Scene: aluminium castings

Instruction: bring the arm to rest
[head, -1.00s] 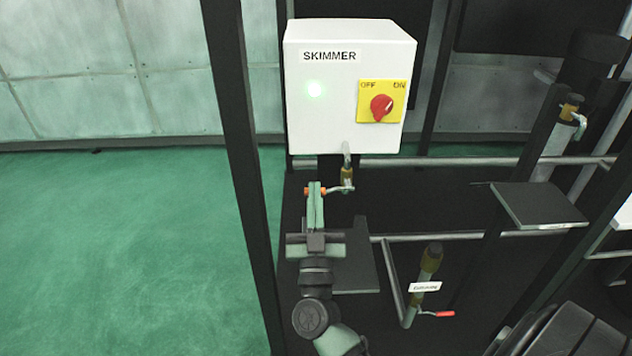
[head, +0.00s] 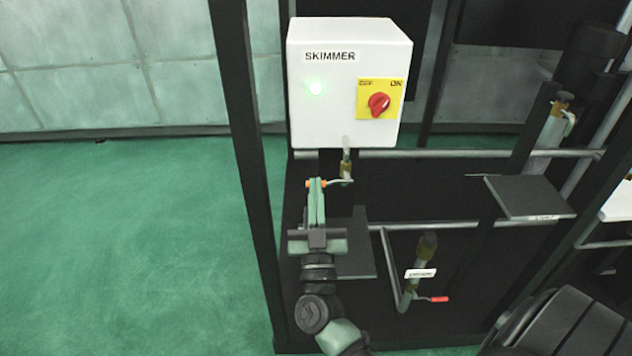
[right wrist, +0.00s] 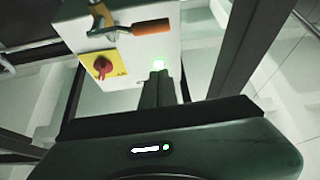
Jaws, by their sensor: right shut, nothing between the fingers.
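My right gripper (head: 316,188) is shut and empty, below the white SKIMMER box (head: 345,85). In the head view it overlaps the orange handle of a small brass valve (head: 346,171) under the box; I cannot tell whether they touch. The right wrist view shows my shut fingers (right wrist: 158,90), with the orange handle (right wrist: 150,27) apart from them in the picture. My left gripper is not in view.
A dark frame post (head: 243,150) stands left of my right arm. A dark plate (head: 350,245) is close beside the arm. A lower valve with a red-tipped lever (head: 438,299) and a small shelf (head: 530,196) are to the right. Green floor (head: 110,250) lies clear at left.

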